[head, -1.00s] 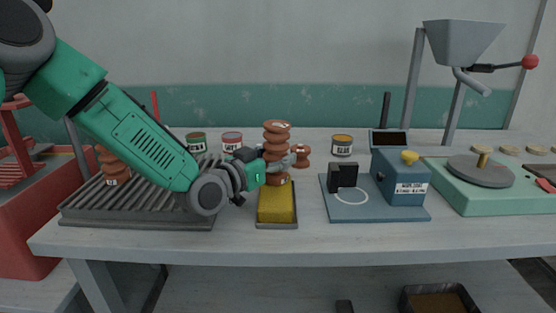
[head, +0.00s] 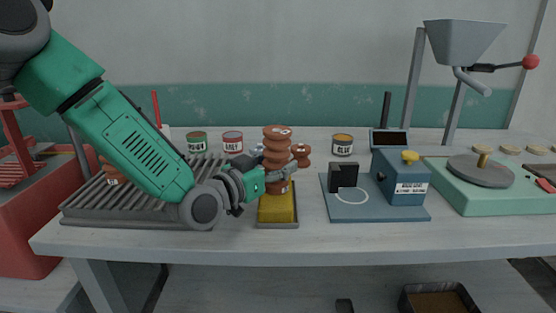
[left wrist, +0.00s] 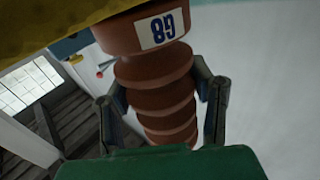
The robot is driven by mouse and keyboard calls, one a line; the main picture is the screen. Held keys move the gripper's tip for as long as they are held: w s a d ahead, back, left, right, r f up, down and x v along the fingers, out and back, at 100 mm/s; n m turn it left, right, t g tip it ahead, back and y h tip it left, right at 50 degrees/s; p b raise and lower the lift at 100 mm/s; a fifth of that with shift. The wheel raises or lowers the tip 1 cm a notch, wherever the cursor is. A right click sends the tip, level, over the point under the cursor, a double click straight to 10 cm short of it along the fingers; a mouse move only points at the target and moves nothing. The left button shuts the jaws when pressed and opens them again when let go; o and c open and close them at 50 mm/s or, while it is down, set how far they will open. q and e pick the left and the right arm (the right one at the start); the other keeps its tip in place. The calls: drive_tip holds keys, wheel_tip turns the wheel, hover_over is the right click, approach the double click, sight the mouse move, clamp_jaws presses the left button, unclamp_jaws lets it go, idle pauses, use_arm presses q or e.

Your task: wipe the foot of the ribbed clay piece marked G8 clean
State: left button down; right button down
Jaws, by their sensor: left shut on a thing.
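The ribbed reddish-brown clay piece (head: 276,143) stands upright in my left gripper (head: 279,178). In the left wrist view the piece (left wrist: 158,72) carries a white label reading G8, upside down, near its foot. My left gripper (left wrist: 163,100) is shut on its ribs, one finger on each side. The foot is at the top of the yellow sponge (head: 277,213), which lies in a shallow grey tray (head: 277,226). The sponge (left wrist: 50,25) also shows right by the foot in the left wrist view. I cannot tell exactly how firmly they touch. My right gripper is out of view.
A grey ribbed rack (head: 130,214) with another clay piece (head: 112,172) lies left, partly behind my arm. A smaller brown piece (head: 301,151) stands behind the held one. Cans line the back. A blue device (head: 401,180) stands right of the tray.

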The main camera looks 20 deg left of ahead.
use_arm(q)
drive_tip(key=shift+s+d+r, duration=0.1)
drive_tip(key=shift+s+d, duration=0.15)
drive_tip(key=shift+s, duration=0.65)
drive_tip(key=shift+s+d, duration=0.25)
drive_tip(key=shift+s, duration=0.65)
drive_tip(key=shift+w, duration=0.1)
drive_tip(key=shift+w+a, duration=0.35)
drive_tip(key=shift+w, duration=0.9)
drive_tip(key=shift+w+a, duration=0.4)
drive_tip(key=shift+w, duration=0.9)
drive_tip(key=shift+w+a, duration=0.35)
drive_tip(key=shift+w, duration=0.9)
drive_tip(key=shift+r, duration=0.1)
wheel_tip(320, 180, up, 7)
drive_tip(key=p, duration=0.4)
drive_tip(key=shift+p, duration=0.35)
